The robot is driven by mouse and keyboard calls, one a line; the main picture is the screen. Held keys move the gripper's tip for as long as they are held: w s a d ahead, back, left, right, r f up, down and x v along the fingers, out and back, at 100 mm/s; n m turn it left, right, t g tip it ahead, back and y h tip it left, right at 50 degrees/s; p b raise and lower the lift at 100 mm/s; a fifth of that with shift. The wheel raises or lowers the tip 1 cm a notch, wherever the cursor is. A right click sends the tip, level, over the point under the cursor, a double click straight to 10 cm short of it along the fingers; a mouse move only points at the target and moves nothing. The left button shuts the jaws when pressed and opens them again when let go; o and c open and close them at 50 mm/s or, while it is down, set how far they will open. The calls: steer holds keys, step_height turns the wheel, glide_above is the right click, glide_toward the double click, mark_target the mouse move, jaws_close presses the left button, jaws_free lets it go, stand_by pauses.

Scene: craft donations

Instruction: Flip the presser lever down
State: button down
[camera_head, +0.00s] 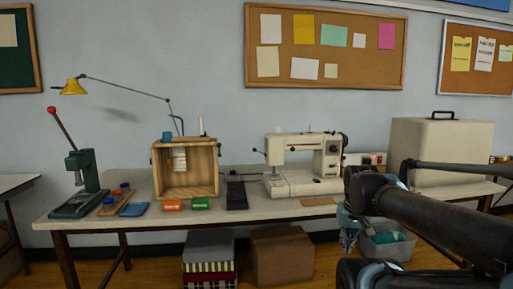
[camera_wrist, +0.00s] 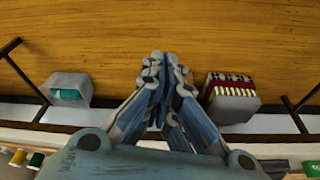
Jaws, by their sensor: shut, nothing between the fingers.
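The white sewing machine (camera_head: 302,155) stands on the table, right of the middle in the head view. A thin lever with a dark knob (camera_head: 257,150) sticks out at its left end, tilted slightly upward. A green hand press (camera_head: 84,172) stands at the table's left end, its long red-knobbed lever (camera_head: 64,130) raised to the upper left. My gripper (camera_head: 348,240) hangs at the table's front edge, right of the sewing machine and apart from both levers. In the wrist view my gripper (camera_wrist: 165,60) is shut and empty, with its fingertips together over the wooden floor.
On the table (camera_head: 245,213) are a wooden box frame (camera_head: 157,172), a black foot pedal (camera_head: 237,196) and a beige cover (camera_head: 440,150). A yellow lamp (camera_head: 72,87) reaches over the left side. A bin (camera_head: 388,245) and a cardboard box (camera_head: 282,255) stand below.

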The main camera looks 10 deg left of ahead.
steer(key=w+a+r+t+y, duration=0.2)
steer(key=w+a+r+t, duration=0.1)
steer(key=w+a+r, duration=1.1)
steer(key=w+a+r+n+t+y, duration=0.1)
steer(key=w+a+r+t+y, duration=0.2)
steer(key=w+a+r, duration=1.2)
steer(key=w+r+t, duration=0.1)
steer(key=w+r, duration=0.1)
steer(key=w, duration=0.5)
steer(key=shift+r, duration=0.35)
steer(key=s+f+x, duration=0.1)
steer(key=f+x, duration=0.1)
steer(key=x, duration=1.1)
steer(key=shift+s, duration=0.3)
